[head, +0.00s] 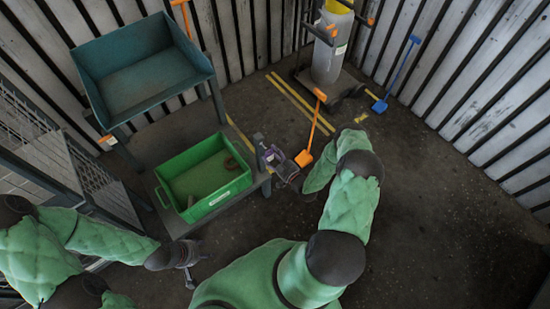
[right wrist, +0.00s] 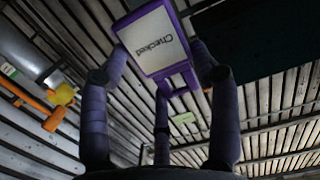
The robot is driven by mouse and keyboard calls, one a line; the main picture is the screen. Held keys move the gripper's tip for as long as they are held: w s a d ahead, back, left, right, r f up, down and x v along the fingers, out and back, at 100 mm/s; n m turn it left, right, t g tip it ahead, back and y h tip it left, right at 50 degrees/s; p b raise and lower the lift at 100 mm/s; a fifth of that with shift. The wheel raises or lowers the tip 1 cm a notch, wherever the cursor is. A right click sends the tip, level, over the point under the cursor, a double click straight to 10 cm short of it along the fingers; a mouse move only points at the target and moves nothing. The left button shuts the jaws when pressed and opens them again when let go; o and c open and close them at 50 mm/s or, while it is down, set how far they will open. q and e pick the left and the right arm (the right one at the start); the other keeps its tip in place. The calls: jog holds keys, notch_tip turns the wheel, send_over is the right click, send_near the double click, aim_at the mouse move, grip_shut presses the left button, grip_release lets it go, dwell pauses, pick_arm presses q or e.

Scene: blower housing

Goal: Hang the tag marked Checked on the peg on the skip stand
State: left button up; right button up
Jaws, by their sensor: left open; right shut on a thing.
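The tag marked Checked (right wrist: 157,40) has a purple frame and a white face, and its lettering faces the right wrist camera. My right gripper (right wrist: 160,78) is shut on it, with dark fingers on both sides. The green skip (head: 208,205) sits on this stand. A short dark upright shows near the tag; I cannot make out the peg. My left gripper (head: 190,271) is open and empty, low in front of the stand.
A blue-grey bin (head: 140,85) on legs stands behind the skip. An orange shovel (head: 313,135) is just right of my right gripper. A gas cylinder (head: 329,55) on a trolley and a blue shovel (head: 395,80) stand by the back wall. Floor at right is clear.

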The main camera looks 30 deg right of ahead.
jog(key=shift+w+a+f, duration=0.1)
jog(key=shift+w, duration=1.25)
jog(key=shift+w+f+b, duration=0.35)
jog(key=shift+w+b, duration=0.2)
jog(key=shift+b, duration=0.3)
jog(key=o, duration=1.2)
jog(key=shift+s, duration=0.1)
jog(key=s+d+r, duration=0.1)
jog(key=s, duration=1)
jog(key=shift+s+r, duration=0.15)
jog(key=shift+s, duration=0.2)
